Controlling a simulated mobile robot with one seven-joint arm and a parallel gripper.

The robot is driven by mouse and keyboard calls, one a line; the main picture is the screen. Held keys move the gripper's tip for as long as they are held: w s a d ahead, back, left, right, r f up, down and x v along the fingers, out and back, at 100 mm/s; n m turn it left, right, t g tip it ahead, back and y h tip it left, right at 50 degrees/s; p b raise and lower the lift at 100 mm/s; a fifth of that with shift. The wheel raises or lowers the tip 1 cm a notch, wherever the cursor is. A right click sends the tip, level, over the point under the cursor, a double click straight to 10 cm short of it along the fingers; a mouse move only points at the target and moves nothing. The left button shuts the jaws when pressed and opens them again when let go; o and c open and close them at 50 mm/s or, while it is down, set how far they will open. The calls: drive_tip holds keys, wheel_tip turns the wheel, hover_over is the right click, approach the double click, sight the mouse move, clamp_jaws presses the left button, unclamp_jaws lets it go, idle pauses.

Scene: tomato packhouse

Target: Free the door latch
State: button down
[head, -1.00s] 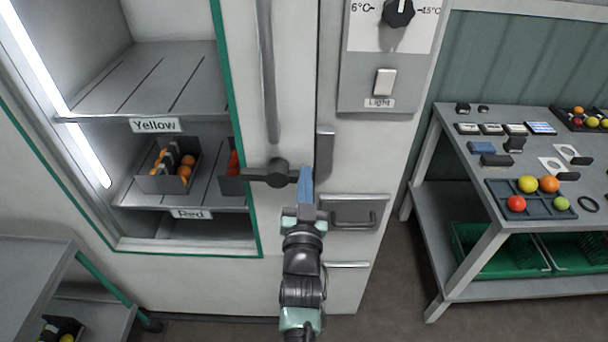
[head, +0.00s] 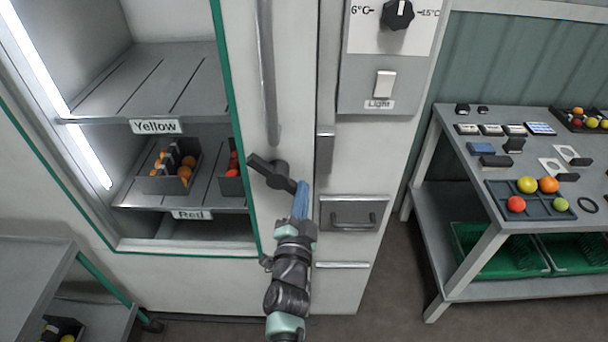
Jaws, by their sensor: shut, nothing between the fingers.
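The door latch (head: 278,173) is a dark lever on a round pivot, on the white door frame below the long vertical door handle (head: 267,75). It is tilted, with its left end up and its right end down. My gripper (head: 301,190) has blue fingers that are shut and empty. The fingertips are at the lower right end of the latch and seem to touch it. A grey upright block (head: 325,152) sits on the cabinet just right of the door edge, above and right of the fingertips.
A recessed drawer pull (head: 352,214) is close to the right of my gripper. A light switch (head: 384,83) and dial (head: 398,13) are above. The glass door at left shows shelves with crates of fruit. A table (head: 535,229) stands at right, with grey floor between.

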drive_tip(key=shift+a+f+m, duration=0.1)
drive_tip(key=shift+f+m, duration=0.05)
drive_tip(key=shift+m, duration=0.25)
idle(0.3)
